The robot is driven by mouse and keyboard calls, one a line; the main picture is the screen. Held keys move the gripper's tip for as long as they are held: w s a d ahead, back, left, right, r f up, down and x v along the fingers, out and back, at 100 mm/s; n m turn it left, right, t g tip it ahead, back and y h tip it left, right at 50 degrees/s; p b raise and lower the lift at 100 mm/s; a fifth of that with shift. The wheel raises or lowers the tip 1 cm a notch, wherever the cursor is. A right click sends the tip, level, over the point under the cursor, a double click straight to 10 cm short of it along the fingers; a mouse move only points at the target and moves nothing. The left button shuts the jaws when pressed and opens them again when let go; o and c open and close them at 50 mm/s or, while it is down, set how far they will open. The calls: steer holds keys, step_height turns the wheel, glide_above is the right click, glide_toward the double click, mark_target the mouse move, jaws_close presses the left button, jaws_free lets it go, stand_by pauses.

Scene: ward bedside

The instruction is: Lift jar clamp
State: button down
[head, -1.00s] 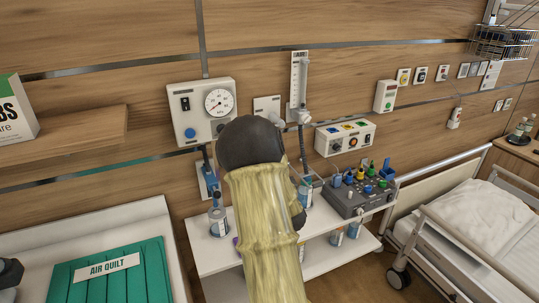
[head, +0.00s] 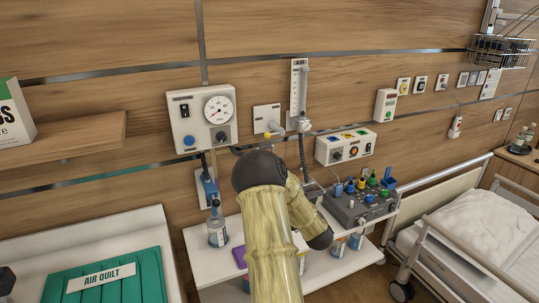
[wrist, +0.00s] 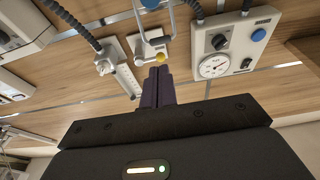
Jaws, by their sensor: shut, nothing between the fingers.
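A white wall plate (head: 266,118) carries a fixture with a yellow knob (head: 269,135). In the wrist view, turned upside down, the yellow knob (wrist: 159,57) sits by a pale blue-grey bent frame (wrist: 167,28). A blue clamp-like part (head: 209,188) also shows below the gauge box, above a jar (head: 217,233). I cannot tell for sure which is the jar clamp. My gripper (wrist: 158,72) has its dark purple fingers together and empty, with tips close to the yellow knob in the picture; contact cannot be told. My arm hides it in the head view.
A gauge box (head: 188,106) and a flowmeter (head: 298,90) flank the plate. Below are a white shelf cart (head: 203,262) with jars and a grey control box (head: 350,212). A bed (head: 480,225) stands right; a green air quilt (head: 130,287) lies left.

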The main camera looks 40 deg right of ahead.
steer(key=p+x, duration=0.5)
steer(key=x, duration=0.7)
steer(key=shift+w, duration=0.3)
steer(key=shift+r, duration=0.1)
